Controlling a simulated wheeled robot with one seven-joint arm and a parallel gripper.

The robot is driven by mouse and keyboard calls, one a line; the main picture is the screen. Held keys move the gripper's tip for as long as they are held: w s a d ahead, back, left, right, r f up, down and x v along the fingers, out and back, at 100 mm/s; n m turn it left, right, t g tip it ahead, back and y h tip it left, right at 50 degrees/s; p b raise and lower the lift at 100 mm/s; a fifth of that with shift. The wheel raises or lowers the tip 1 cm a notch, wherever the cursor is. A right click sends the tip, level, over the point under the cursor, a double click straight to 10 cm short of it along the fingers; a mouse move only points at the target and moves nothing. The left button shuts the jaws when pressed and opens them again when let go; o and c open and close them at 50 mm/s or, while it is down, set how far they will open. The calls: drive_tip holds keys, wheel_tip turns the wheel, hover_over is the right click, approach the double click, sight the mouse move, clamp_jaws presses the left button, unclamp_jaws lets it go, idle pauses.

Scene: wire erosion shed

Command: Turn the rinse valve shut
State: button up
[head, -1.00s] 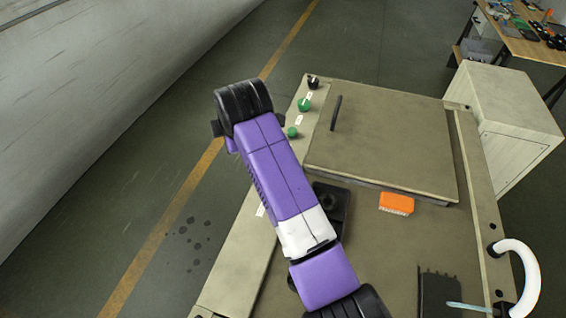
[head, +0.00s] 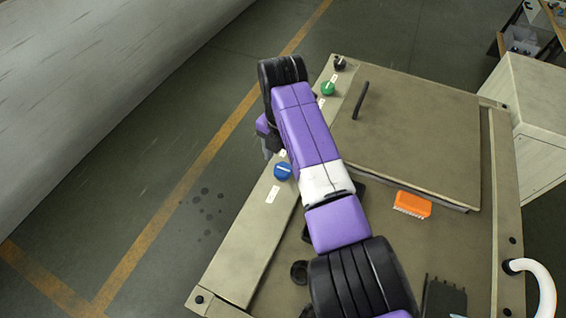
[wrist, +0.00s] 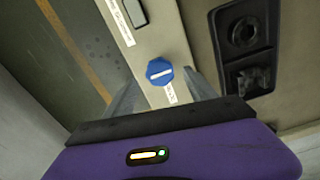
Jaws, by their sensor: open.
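A blue knob (head: 283,171) with a white pointer line sits on the pale control strip at the left of the machine top. Its label is too small to read, so I cannot confirm that it is the rinse valve. In the wrist view the blue knob (wrist: 159,71) lies ahead between my fingers, its white line nearly level across the picture. My gripper (wrist: 160,80) is open and empty, and no finger visibly touches the knob. In the head view my gripper (head: 268,146) hangs at the strip's outer edge, just up and left of the knob, partly hidden by my wrist.
A green knob (head: 328,88) and a black knob (head: 339,63) sit farther up the strip. Beside it are a lid with a dark handle (head: 360,100) and an orange brush (head: 412,204). A white hose (head: 540,282) curves at lower right. Open floor lies left.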

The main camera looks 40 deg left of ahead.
sight(283, 169)
drive_tip(key=shift+f, duration=1.55)
drive_tip(key=shift+c, duration=0.3)
drive_tip(key=c, duration=1.3)
